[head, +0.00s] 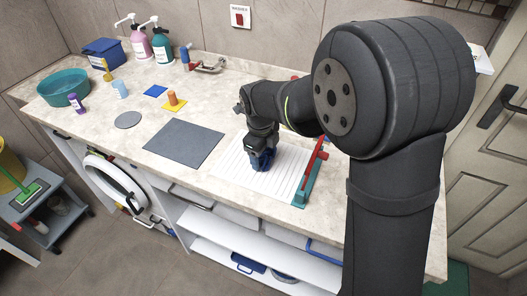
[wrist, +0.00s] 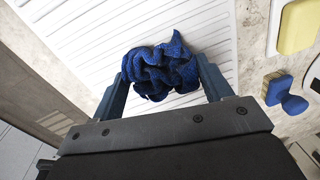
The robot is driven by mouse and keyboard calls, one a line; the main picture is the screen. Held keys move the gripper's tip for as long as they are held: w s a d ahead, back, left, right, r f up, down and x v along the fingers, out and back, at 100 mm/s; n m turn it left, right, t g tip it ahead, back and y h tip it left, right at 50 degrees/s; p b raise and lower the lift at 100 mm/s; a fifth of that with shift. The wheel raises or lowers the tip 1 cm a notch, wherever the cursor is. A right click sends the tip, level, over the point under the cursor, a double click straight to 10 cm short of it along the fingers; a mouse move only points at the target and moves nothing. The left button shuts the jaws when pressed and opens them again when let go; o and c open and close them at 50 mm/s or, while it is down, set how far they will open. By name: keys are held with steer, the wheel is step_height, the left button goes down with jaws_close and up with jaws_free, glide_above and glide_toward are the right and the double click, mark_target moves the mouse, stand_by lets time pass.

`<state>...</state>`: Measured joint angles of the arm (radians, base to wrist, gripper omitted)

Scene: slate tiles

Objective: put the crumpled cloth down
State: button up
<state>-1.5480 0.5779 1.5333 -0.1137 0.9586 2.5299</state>
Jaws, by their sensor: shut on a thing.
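The crumpled cloth (wrist: 160,68) is dark blue and bunched up between the two fingers of my gripper (wrist: 164,76) in the wrist view. The fingers press on it from both sides, and its folds stick out beyond their tips. In the head view my gripper (head: 262,162) points down, low over a white ribbed board (head: 236,168), with only a little blue showing at its tips. I cannot tell whether the cloth touches the board.
A grey mat (head: 184,142) lies left of the board, and a teal and red rack-like item (head: 308,180) runs along its right side. A yellow block (wrist: 298,27) and a blue brush (wrist: 286,97) lie at the right in the wrist view. Bottles and a teal basin (head: 63,88) stand farther left.

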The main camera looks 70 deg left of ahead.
steer(key=shift+f, duration=0.1)
steer(key=o, duration=1)
steer(key=shift+c, duration=0.2)
step_height(320, 180, up, 12)
steer(key=s, duration=0.1)
steer(key=shift+d, duration=0.45)
